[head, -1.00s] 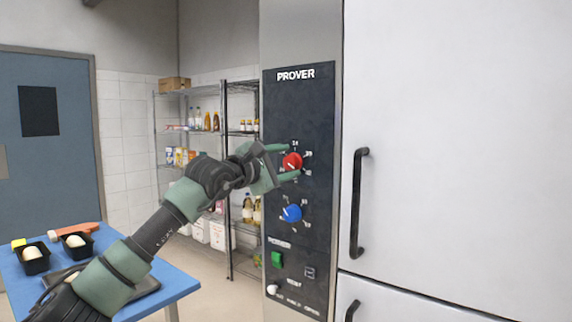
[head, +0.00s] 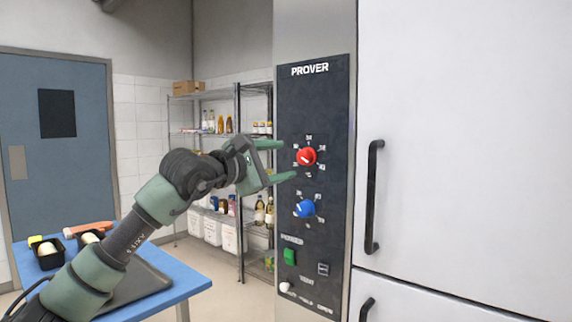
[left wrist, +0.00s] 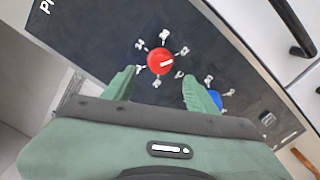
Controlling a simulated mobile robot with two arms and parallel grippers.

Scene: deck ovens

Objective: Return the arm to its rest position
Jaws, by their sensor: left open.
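My left arm comes in from the lower left of the head view. Its left gripper (head: 284,160) is open, with two green fingers pointing at the prover's dark control panel (head: 316,115). The red knob (head: 306,156) lies just beyond the fingertips, apart from them. In the left wrist view the red knob (left wrist: 160,61) shows between and ahead of the two fingers, with nothing held. The blue knob (head: 304,208) is below the red one, and a finger partly covers it in the left wrist view (left wrist: 215,98). My right gripper is not in view.
A blue table (head: 190,286) at the lower left holds a dark tray (head: 140,289) and black tins with pale dough (head: 50,258), beneath and beside my arm. A wire shelf (head: 240,195) stands behind. The white prover door has a black handle (head: 373,197).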

